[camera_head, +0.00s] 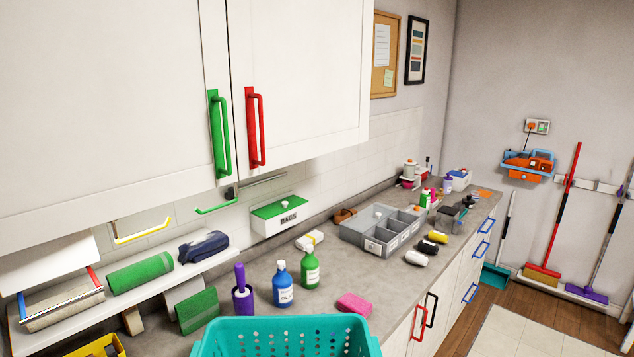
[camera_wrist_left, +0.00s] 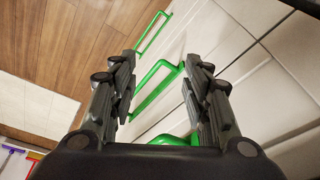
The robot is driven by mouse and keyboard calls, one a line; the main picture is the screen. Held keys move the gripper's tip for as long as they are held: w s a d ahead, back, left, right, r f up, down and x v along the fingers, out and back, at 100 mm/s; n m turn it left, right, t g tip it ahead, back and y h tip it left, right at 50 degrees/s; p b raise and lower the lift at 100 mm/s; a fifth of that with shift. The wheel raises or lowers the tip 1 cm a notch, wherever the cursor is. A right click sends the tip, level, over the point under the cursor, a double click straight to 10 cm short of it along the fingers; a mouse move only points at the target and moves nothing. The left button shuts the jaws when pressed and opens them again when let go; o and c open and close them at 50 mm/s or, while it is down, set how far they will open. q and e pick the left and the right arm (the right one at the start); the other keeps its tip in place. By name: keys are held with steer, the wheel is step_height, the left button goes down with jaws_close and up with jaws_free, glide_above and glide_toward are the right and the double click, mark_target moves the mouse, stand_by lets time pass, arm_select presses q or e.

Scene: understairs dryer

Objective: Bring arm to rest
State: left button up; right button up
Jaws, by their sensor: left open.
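My left gripper (camera_wrist_left: 160,62) shows in the left wrist view with its two dark fingers spread apart, and nothing is clamped between them. A green bar handle (camera_wrist_left: 153,97) on a white front (camera_wrist_left: 222,35) lies in the gap between the fingers as seen from the wrist. I cannot tell how far the fingertips are from it. Another green handle (camera_wrist_left: 152,32) is beyond the fingertips, and a third is partly hidden near the gripper's base. Neither arm shows in the head view, and my right gripper is in neither view.
White upper cabinets (camera_head: 300,70) with green and red handles overhang the counter (camera_head: 250,268). It carries bottles, a grey divided tray (camera_head: 352,236) and a teal basket (camera_head: 290,322) at the front. Wooden floor (camera_wrist_left: 75,35) shows beside the fronts.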

arm_select(q)
steer(key=s+a+f+b, duration=0.1)
steer(key=s+f+b, duration=0.1)
steer(key=s+f, duration=0.4)
steer(key=s+a+f+g+b, duration=0.1)
steer(key=s+f+b, duration=0.2)
steer(key=f, duration=1.2)
steer(key=s+a+f+b, duration=0.1)
steer(key=s+f+b, duration=0.2)
steer(key=s+f, duration=0.7)
steer(key=shift+a+f+g, duration=0.15)
steer(key=shift+f+g, duration=0.15)
steer(key=shift+f, duration=0.35)
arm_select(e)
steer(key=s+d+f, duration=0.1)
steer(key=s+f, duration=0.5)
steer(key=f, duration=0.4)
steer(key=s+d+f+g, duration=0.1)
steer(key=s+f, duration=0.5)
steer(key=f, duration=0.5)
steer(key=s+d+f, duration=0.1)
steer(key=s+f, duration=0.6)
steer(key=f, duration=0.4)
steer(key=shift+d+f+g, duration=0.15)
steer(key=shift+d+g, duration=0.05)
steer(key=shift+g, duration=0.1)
arm_select(q)
steer(key=shift+s, duration=0.1)
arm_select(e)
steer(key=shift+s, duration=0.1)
